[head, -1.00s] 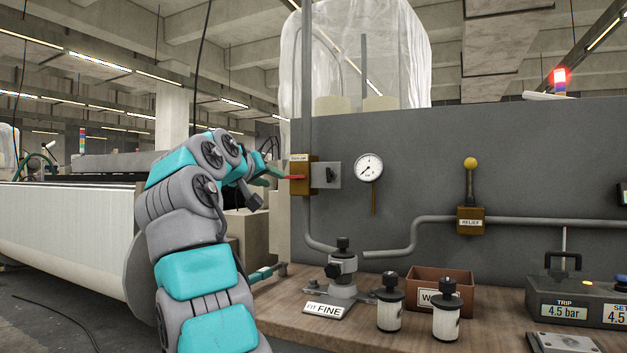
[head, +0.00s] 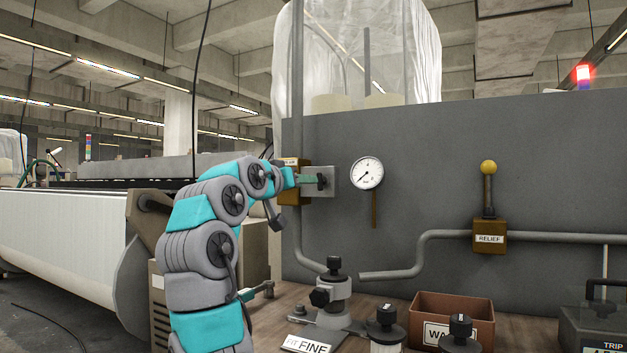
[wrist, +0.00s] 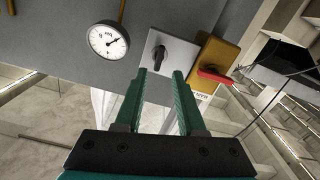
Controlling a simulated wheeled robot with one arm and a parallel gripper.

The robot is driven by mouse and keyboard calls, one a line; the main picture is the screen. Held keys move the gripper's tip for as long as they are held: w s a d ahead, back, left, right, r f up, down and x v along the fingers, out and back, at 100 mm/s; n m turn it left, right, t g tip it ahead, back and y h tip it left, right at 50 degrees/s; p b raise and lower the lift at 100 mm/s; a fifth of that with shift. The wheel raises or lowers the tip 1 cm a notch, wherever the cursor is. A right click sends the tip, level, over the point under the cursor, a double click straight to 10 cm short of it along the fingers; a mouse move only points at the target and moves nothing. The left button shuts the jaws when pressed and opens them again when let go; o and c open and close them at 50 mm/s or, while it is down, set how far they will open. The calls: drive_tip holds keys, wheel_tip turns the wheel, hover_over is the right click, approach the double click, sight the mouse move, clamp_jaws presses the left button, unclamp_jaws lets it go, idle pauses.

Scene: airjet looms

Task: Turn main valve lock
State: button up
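The main valve lock is a dark knob (wrist: 158,56) on a pale grey plate (wrist: 182,52), fixed to the grey panel. In the head view the plate (head: 330,181) is right of the brass main valve body (head: 290,196). The brass body (wrist: 212,58) and its red lever (wrist: 214,76) are beside the plate in the wrist view. My gripper (wrist: 160,72) has its green fingers apart, one to either side of the knob in the picture, with nothing held. I cannot tell whether the tips reach around the knob or stop short. In the head view my gripper (head: 311,180) is at the plate.
A round gauge (head: 367,173) is right of the plate. A yellow-knobbed relief lever (head: 488,190) is further right. A grey pipe (head: 300,100) runs up past the valve. A regulator (head: 334,295), canisters and a brown bin (head: 455,312) stand on the bench below.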

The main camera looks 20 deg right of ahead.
sight(321, 182)
drive_tip(key=p+x, duration=0.3)
drive_tip(key=x, duration=0.3)
drive_tip(key=shift+d, duration=0.2)
drive_tip(key=shift+r, duration=0.1)
drive_tip(key=shift+c, duration=0.3)
clamp_jaws()
idle(0.3)
